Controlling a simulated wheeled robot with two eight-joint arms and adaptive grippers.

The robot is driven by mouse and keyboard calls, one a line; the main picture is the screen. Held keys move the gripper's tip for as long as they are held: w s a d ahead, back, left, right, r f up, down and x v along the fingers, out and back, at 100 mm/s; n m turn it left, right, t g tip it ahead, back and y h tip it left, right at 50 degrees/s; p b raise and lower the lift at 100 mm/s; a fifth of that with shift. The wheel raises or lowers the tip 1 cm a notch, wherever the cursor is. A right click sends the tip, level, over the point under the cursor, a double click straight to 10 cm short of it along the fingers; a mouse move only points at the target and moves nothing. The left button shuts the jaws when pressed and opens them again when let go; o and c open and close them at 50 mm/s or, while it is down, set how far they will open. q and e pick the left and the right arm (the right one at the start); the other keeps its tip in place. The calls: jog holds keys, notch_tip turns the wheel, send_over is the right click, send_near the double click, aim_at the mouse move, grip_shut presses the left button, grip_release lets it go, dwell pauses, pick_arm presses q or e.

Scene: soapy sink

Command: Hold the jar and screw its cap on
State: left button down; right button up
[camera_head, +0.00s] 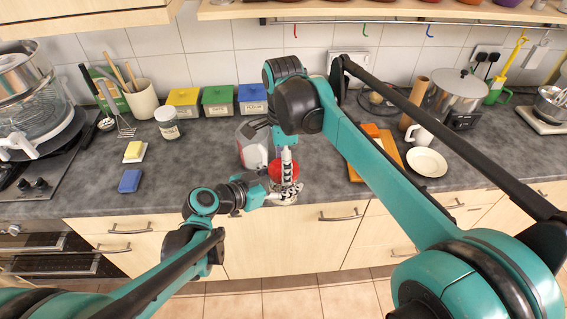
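A round red piece (275,171), which looks like the cap, shows behind the fingers of my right gripper (287,178), near the counter's front edge. My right gripper points down from above, in front of the red piece. My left gripper (284,194) reaches in from the left just below it, and the two grippers' fingers overlap in view. I cannot make out a jar between them; my grippers hide that spot. Whether either gripper is open or shut is too small to tell. A small labelled jar (168,126) with a light lid stands upright at the back left, apart from both grippers.
A grey and red object (252,152) stands just behind my grippers. Yellow (184,97), green (217,97) and blue (252,94) boxes line the wall. A wooden board (363,164) and white plate (427,162) lie to the right.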

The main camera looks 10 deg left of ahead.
jog(key=m, duration=1.1)
jog(key=shift+w+m, duration=0.1)
jog(key=shift+m, duration=0.3)
jog(key=o, duration=0.7)
jog(key=shift+o, duration=0.2)
jog(key=shift+r, duration=2.25)
jog(key=shift+c, duration=0.5)
